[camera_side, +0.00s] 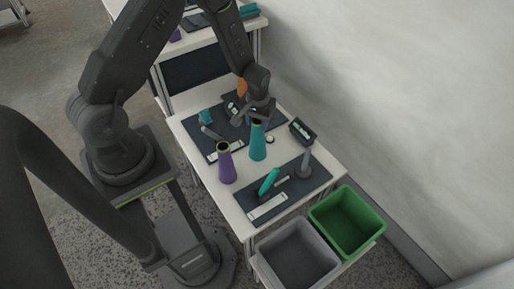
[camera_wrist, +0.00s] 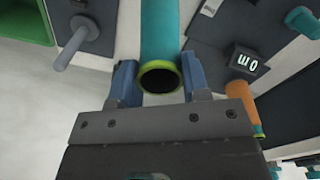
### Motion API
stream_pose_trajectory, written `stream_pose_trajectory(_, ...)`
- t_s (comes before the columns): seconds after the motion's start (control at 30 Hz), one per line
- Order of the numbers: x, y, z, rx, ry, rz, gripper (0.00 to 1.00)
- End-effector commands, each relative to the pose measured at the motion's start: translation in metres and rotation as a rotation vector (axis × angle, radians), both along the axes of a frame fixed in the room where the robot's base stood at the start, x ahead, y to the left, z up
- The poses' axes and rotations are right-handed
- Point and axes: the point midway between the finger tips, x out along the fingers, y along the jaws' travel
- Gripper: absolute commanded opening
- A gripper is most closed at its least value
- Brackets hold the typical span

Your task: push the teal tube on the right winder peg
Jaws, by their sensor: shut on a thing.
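A teal tube (camera_side: 258,146) with a yellow-green rim is upright at the middle of the white table in the side view. My gripper (camera_side: 259,115) is shut on its upper end. In the wrist view, the blue fingers of my gripper (camera_wrist: 158,78) flank the teal tube (camera_wrist: 160,30), its open rim facing the camera. I cannot tell whether its lower end touches the table. A bare grey peg (camera_side: 306,160) stands on the front dark mat, to the right of the tube; the peg (camera_wrist: 75,48) also shows at upper left in the wrist view.
A purple tube (camera_side: 226,165) stands left of the teal one. A brighter teal piece (camera_side: 268,181) lies on the front mat (camera_side: 298,196). A small dark display box (camera_side: 302,131) is at the right edge. Grey (camera_side: 270,246) and green (camera_side: 316,211) bins stand beyond the table's front.

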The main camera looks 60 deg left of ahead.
Motion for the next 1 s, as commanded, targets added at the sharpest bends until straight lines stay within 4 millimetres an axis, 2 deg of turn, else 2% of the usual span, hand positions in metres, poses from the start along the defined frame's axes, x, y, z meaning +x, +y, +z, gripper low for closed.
stream_pose_trajectory(0.2,0.0,0.0,0.027,0.001,-0.003,0.0,0.24)
stream_pose_trajectory(0.37,0.002,0.001,0.032,0.0,0.0,0.0,0.24)
stream_pose_trajectory(0.47,0.013,0.008,0.035,0.001,-0.003,-0.001,0.24)
stream_pose_trajectory(0.67,0.063,0.044,0.06,0.002,-0.008,-0.007,0.24)
stream_pose_trajectory(0.8,0.1,0.08,0.09,0.003,-0.007,-0.016,0.24)
stream_pose_trajectory(1.0,0.135,0.126,0.137,0.002,-0.006,-0.028,0.24)
